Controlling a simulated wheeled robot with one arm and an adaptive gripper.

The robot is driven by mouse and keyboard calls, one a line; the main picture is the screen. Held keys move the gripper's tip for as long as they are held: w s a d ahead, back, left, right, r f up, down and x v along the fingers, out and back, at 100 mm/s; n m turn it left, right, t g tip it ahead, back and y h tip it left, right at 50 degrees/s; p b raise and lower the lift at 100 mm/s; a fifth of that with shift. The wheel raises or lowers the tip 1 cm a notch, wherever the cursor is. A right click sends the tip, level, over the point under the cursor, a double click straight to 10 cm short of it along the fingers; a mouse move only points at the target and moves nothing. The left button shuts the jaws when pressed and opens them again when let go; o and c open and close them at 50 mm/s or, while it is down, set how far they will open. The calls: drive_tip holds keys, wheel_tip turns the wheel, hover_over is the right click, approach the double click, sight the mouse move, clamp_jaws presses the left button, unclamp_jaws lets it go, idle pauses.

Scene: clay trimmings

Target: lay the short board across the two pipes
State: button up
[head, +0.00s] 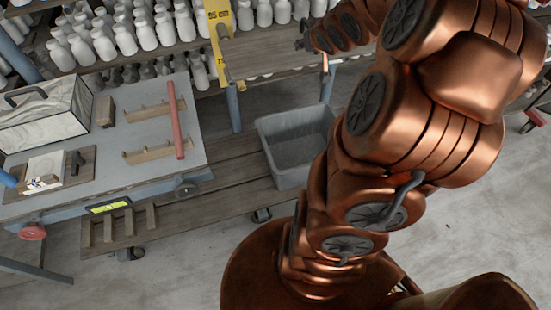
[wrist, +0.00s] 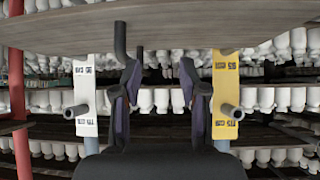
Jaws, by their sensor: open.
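A wide grey-brown wooden board (wrist: 200,33) spans the top of the wrist view, seen from its edge and underside. It also shows in the head view (head: 268,45), between the yellow plate and my gripper. I cannot tell what it rests on. Two grey pipes stick out towards me: a left pipe (wrist: 76,111) from a white plate and a right pipe (wrist: 232,112) from a yellow plate (wrist: 226,85). My gripper (wrist: 160,68) is open, with nothing between its fingers, below the board's near edge and between the pipes. A dark upright rod (wrist: 120,42) overlaps the board.
Shelves of white bottles stand behind. A red post (wrist: 18,90) is at the wrist view's left. In the head view, a grey bin (head: 290,170) stands below, and a cart (head: 195,140) at left holds wooden racks (head: 150,153) with a red bar (head: 174,120) across them.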

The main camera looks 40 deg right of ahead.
drive_tip(key=s+a+n+g+y, duration=0.2)
drive_tip(key=s+a+g, duration=0.3)
drive_tip(key=s+a, duration=0.9)
drive_tip(key=s+a+n+g+y, duration=0.2)
drive_tip(key=s+a+g, duration=0.3)
drive_tip(key=s+a, duration=0.9)
drive_tip(key=a, duration=0.5)
drive_tip(key=shift+s+a+n+g, duration=0.25)
drive_tip(key=shift+s+n+g, duration=0.05)
drive_tip(key=shift+g, duration=0.1)
drive_tip(key=shift+d, duration=0.2)
